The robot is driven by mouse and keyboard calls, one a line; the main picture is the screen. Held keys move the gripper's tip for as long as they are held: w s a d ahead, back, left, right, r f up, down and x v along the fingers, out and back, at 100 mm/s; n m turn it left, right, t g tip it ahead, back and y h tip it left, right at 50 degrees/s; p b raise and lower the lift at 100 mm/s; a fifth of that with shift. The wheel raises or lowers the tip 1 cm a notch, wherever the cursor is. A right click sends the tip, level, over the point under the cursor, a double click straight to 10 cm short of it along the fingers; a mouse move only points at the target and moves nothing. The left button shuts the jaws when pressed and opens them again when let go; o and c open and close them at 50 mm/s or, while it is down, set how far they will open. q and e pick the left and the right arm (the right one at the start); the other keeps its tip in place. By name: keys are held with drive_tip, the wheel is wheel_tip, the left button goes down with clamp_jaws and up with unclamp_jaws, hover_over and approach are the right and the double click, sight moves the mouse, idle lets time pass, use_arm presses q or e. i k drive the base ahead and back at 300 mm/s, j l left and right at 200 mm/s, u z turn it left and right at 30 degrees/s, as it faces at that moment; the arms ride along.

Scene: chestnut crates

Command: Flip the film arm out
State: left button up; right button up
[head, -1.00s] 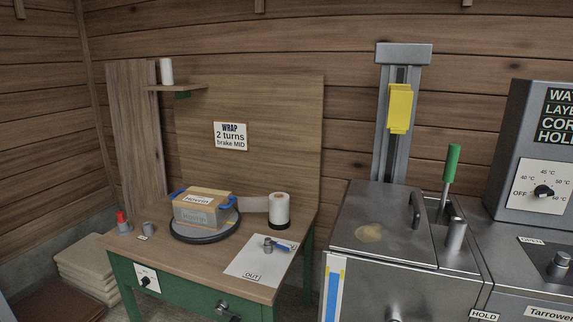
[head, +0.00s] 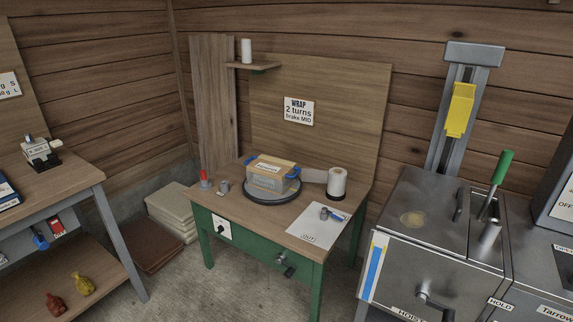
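The wrapping table (head: 235,206) stands in the middle of the head view, with a green frame and a wood top. A film roll (head: 337,183) stands upright at its right rear. A strip of film (head: 313,175) stretches from the roll toward a crate (head: 270,178) with blue end handles, which sits on a dark round turntable (head: 272,197). Neither of my grippers is in view.
A steel tank (head: 412,248) with a green-handled lever (head: 502,168) stands close on the right. A workbench (head: 85,185) with a lower shelf is on the left. Stacked pale slabs (head: 172,207) lie between bench and table. Bare floor (head: 225,290) lies in front of the table.

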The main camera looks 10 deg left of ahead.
sight(325, 210)
drive_tip(key=i+j, duration=0.4)
drive_tip(key=i, duration=0.15)
drive_tip(key=i+j, duration=0.45)
drive_tip(key=i+z, duration=0.1)
drive_tip(key=z, duration=1.05)
